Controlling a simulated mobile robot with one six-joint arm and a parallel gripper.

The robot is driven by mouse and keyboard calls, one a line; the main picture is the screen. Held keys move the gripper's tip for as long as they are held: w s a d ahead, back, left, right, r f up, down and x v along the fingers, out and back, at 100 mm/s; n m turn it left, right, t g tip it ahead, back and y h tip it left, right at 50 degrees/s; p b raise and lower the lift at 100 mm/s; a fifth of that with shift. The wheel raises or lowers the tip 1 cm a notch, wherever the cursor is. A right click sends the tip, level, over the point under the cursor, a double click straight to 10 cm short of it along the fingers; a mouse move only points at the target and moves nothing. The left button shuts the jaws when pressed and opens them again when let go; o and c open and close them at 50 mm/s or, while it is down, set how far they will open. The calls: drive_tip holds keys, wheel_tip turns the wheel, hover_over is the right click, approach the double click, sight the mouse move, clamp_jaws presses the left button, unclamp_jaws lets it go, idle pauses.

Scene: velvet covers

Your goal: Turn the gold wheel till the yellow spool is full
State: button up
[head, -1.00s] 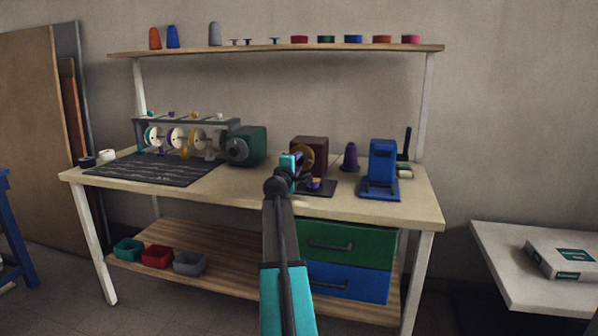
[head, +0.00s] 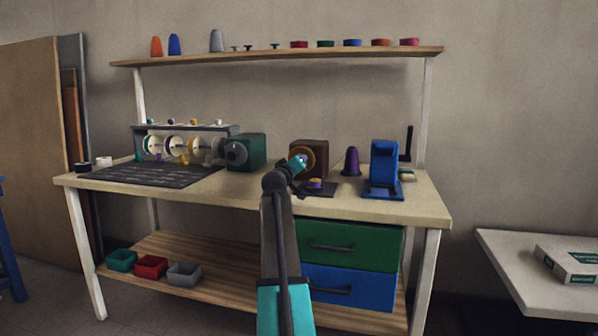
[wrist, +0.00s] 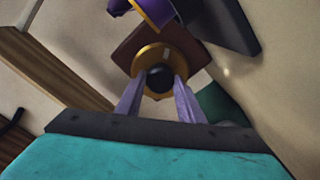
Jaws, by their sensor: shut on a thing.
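The gold wheel (head: 310,155) is on the front of a brown box (head: 322,148) on the workbench. It also shows in the wrist view (wrist: 147,56), with a black knob (wrist: 160,79) on it. My gripper (wrist: 158,82) is shut on this knob, one pale finger on each side; in the head view my gripper (head: 298,164) partly covers the wheel. The yellow spool (head: 315,182) sits low in front of the box, with purple on it. In the wrist view a purple and yellow part (wrist: 155,10) is cut by the top edge. How full the spool is, I cannot tell.
A purple cone (head: 351,162) and a blue device (head: 383,167) stand right of the box. A green machine (head: 247,152) stands left, beside a rack of several spools (head: 177,146) and a dark mat (head: 150,174). A shelf (head: 280,54) runs above.

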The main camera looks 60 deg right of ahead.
drive_tip(key=shift+w+a+f+m+b, duration=0.2)
drive_tip(key=shift+w+m+b, duration=0.1)
drive_tip(key=shift+m+b, duration=0.25)
drive_tip(key=shift+r+m, duration=0.1)
drive_tip(key=shift+m, duration=0.15)
drive_tip(key=o, duration=1.1)
drive_tip(key=shift+c, duration=0.2)
drive_tip(key=shift+s+d, duration=0.1)
drive_tip(key=shift+s, duration=0.15)
